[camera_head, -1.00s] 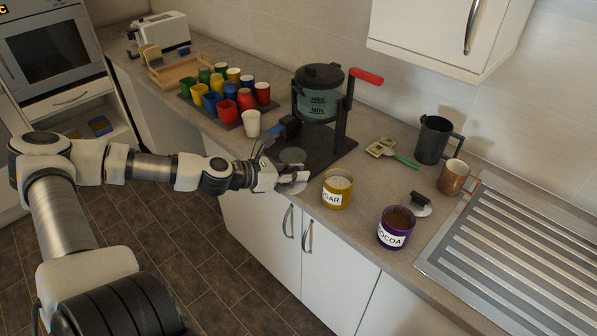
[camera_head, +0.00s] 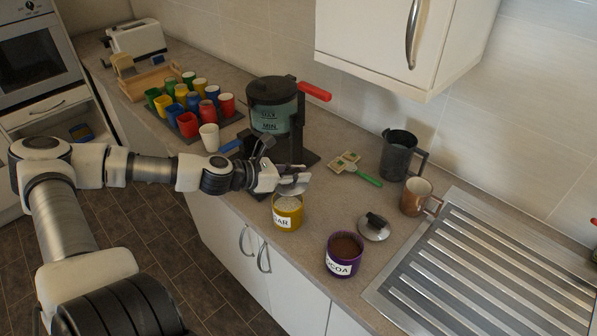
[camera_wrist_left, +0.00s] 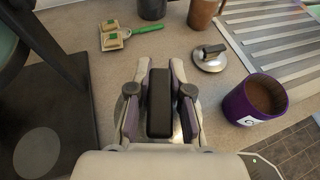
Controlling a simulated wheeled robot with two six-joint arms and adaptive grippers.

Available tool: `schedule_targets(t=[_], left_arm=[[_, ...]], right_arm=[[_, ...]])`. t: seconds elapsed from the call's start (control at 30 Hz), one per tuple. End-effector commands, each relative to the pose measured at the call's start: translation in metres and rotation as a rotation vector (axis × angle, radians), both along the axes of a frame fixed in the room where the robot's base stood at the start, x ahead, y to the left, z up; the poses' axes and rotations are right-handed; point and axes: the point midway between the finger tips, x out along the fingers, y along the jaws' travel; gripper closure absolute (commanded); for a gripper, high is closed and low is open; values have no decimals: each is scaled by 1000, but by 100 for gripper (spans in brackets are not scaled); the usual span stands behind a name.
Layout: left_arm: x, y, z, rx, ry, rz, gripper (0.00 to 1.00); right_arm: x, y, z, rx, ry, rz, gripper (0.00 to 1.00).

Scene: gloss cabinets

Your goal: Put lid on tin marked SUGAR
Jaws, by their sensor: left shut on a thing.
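The yellow tin marked SUGAR (camera_head: 287,218) stands open on the counter, with pale contents; its label is partly turned away. My left gripper (camera_head: 291,180) is just above and behind its rim, shut on the black handle (camera_wrist_left: 159,104) of a silver lid (camera_head: 294,188). The lid looks roughly level, apart from the tin or just over its back edge; I cannot tell how high. In the left wrist view the fingers (camera_wrist_left: 159,108) clasp the handle from both sides and the SUGAR tin is hidden. My right gripper is not in view.
The open purple COCOA tin (camera_head: 343,262) and a second lid (camera_head: 373,231) are to the right. A mug (camera_head: 416,197), dark jug (camera_head: 399,157) and green-handled item (camera_head: 356,170) stand behind.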

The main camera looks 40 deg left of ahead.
Motion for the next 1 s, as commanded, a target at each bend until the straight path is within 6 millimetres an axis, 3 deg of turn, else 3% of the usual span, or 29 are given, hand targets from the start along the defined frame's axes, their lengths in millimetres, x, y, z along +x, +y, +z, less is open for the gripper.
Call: schedule_targets(t=[0.27, 0.6, 1.0], left_arm=[[-2, 1, 2, -6, -4, 4, 100], [-2, 1, -40, -4, -4, 3, 100], [-2, 1, -45, -3, -4, 3, 100]], right_arm=[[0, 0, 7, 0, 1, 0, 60], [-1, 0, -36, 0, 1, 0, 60], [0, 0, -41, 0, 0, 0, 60]])
